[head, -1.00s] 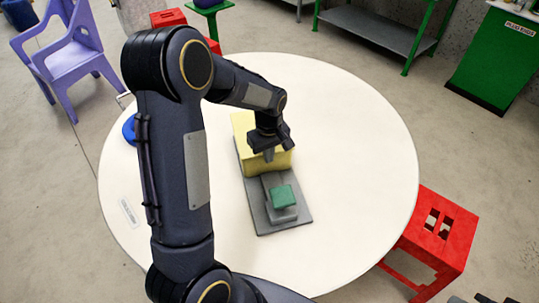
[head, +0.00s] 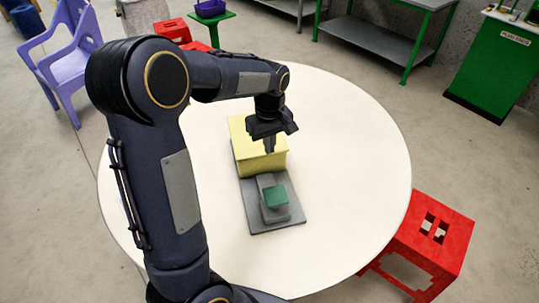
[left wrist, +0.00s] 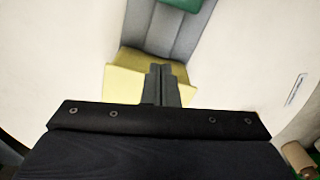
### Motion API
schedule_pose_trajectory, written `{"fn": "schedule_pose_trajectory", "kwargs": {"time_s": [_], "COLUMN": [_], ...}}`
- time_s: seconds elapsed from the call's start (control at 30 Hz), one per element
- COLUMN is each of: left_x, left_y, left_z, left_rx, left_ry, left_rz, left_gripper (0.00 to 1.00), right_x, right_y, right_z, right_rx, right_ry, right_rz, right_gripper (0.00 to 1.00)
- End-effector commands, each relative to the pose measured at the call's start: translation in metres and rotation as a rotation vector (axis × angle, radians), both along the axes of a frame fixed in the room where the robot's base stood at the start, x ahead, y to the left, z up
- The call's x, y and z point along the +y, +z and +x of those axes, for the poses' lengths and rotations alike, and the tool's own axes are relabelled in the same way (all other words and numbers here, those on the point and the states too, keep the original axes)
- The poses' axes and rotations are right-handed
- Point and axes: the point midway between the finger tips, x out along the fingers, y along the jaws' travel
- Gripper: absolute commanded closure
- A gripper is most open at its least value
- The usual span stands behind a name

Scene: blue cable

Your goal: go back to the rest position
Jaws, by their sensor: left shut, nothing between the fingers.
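My left gripper (head: 270,146) is shut and empty, pointing down over the yellow block (head: 245,160) on the round white table. In the left wrist view its closed fingers (left wrist: 161,84) overlap the yellow block (left wrist: 125,84). A grey base plate (head: 290,217) with a raised grey part and a green block (head: 277,196) on it lies in front of the yellow block. The green block also shows at the top edge of the left wrist view (left wrist: 183,4). My right gripper is not in view. No blue cable is clearly visible now.
The white table (head: 350,150) is clear to the right of the plate. A red stool (head: 425,240) stands at the table's right edge. A purple chair (head: 70,65) stands at the back left. A grey shelf (head: 375,45) and a green cabinet (head: 495,65) stand behind.

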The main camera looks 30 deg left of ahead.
Motion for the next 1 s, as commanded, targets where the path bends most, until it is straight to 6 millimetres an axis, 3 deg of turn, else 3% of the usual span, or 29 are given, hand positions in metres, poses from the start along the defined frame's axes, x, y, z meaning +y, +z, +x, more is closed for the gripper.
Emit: {"fn": "schedule_pose_trajectory", "kwargs": {"time_s": [0.1,0.33,0.47,0.57,0.73,0.9,1.0], "left_x": [0.000,0.000,-0.001,-0.006,-0.026,-0.052,-0.065], "left_y": [0.011,0.016,0.026,0.043,0.070,0.076,0.072], "left_z": [0.000,-0.001,-0.014,-0.042,-0.109,-0.172,-0.198], "left_rx": [-0.001,-0.001,-0.029,-0.090,-0.258,-0.437,-0.518], "left_ry": [0.000,-0.002,-0.041,-0.127,-0.358,-0.589,-0.696], "left_rz": [-0.001,-0.002,-0.035,-0.093,-0.178,-0.179,-0.152], "left_gripper": [1.00,1.00,1.00,1.00,1.00,1.00,1.00], "right_x": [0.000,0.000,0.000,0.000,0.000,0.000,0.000], "right_y": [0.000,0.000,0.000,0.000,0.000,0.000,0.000], "right_z": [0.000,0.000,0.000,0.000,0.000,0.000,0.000], "right_rx": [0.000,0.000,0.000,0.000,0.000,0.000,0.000], "right_ry": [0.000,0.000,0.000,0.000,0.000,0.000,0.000], "right_rz": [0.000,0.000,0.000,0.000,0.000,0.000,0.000], "right_gripper": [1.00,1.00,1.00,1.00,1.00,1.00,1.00]}}
